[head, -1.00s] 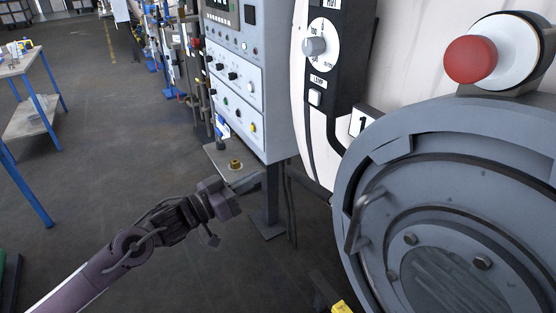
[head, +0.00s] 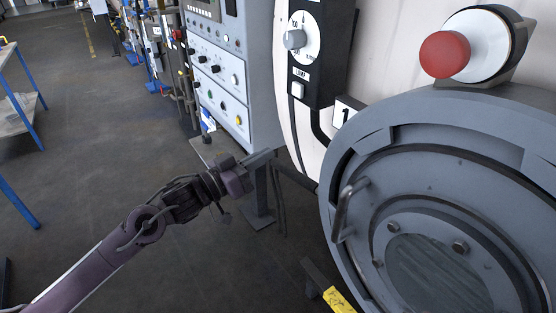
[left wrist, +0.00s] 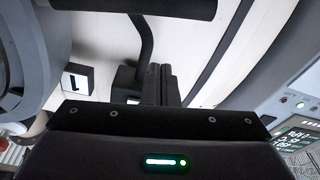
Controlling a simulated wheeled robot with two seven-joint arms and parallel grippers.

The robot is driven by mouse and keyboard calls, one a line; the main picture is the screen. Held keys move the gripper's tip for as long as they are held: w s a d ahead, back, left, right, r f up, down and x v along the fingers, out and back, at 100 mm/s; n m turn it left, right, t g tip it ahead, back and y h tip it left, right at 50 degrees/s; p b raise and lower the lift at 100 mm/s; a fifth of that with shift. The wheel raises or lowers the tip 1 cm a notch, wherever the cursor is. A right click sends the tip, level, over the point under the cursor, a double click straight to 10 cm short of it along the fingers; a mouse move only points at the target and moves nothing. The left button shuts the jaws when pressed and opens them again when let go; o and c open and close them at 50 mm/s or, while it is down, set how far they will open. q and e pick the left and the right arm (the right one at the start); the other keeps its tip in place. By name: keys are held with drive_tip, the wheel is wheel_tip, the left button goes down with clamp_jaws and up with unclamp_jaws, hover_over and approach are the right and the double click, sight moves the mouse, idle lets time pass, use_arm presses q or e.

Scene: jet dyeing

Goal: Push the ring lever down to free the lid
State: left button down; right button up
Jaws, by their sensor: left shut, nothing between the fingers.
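The round grey lid (head: 440,190) sits in its thick grey ring (head: 345,165) at the right of the head view. A bent metal handle (head: 345,212) stands on the lid's left side. A dark bar (head: 298,178), apparently the ring lever, sticks out left from the ring. A black bar on a bent stem (left wrist: 145,45), probably the same lever, crosses the top of the left wrist view. My left gripper (head: 270,154) is shut and empty, just left of and slightly above the dark bar; contact cannot be told. Its closed fingers (left wrist: 161,84) show in the wrist view.
A red knob (head: 444,54) stands above the ring. A black switch panel (head: 318,50) and a "1" label (head: 343,113) are on the white vessel. A grey control cabinet (head: 220,80) stands behind my gripper. Open floor (head: 90,150) lies to the left.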

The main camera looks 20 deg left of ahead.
sight(278, 164)
use_arm(q)
drive_tip(key=p+x, duration=0.1)
drive_tip(key=x, duration=0.4)
drive_tip(key=shift+d+p, duration=0.1)
drive_tip(key=shift+p, duration=0.2)
drive_tip(key=f, duration=0.1)
drive_tip(key=s+f+p, duration=0.1)
drive_tip(key=f, duration=0.1)
drive_tip(key=shift+s+f, duration=0.1)
drive_tip(key=shift+f, duration=0.4)
